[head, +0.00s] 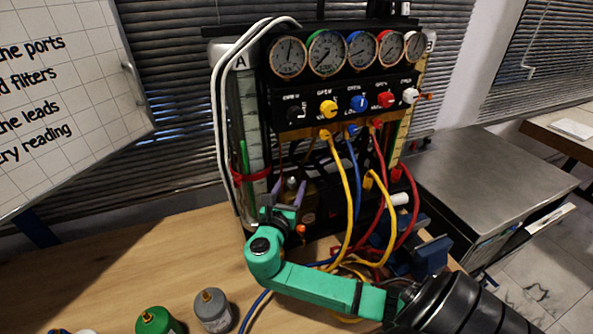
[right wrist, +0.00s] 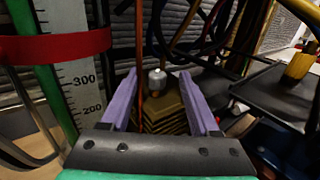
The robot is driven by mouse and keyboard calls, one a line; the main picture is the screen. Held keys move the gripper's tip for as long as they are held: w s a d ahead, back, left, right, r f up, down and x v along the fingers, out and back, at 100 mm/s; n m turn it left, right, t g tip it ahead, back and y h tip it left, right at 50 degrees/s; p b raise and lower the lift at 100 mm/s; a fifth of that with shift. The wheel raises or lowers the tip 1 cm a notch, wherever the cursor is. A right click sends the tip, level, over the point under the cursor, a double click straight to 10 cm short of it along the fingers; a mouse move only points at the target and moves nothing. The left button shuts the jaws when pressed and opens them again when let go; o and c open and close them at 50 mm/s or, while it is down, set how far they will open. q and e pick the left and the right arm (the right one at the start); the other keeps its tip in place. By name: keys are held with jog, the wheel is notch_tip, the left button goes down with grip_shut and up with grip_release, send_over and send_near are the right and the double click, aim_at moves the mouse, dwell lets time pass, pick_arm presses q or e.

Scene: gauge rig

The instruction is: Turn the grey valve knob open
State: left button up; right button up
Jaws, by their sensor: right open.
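A small grey knob (right wrist: 156,80) stands on top of a stepped brass-coloured block (right wrist: 165,115) in the right wrist view. In the head view the grey knob (head: 292,183) shows low in the rig, by the purple fingertips. My right gripper (head: 283,190) is open, at the end of the green arm. In the right wrist view its two purple fingers (right wrist: 158,76) stand either side of the knob, with gaps on both sides. I cannot tell whether the tips reach the knob's depth. My left gripper is not in view.
The rig's panel (head: 340,106) carries several gauges and coloured knobs above. Yellow, blue and red hoses (head: 342,190) hang right of the gripper. A graduated tube with a red strap (right wrist: 60,46) stands close at left. A green bottle (head: 156,321) and grey bottle (head: 213,311) stand on the table.

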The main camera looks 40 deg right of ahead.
jog(key=x, duration=0.5)
jog(key=shift+w+a+r+p, duration=0.15)
jog(key=shift+w+a+p, duration=0.1)
jog(key=shift+p, duration=0.1)
jog(key=shift+w+d, duration=0.1)
jog(key=shift+d, duration=0.4)
jog(key=shift+a, duration=0.15)
grip_shut()
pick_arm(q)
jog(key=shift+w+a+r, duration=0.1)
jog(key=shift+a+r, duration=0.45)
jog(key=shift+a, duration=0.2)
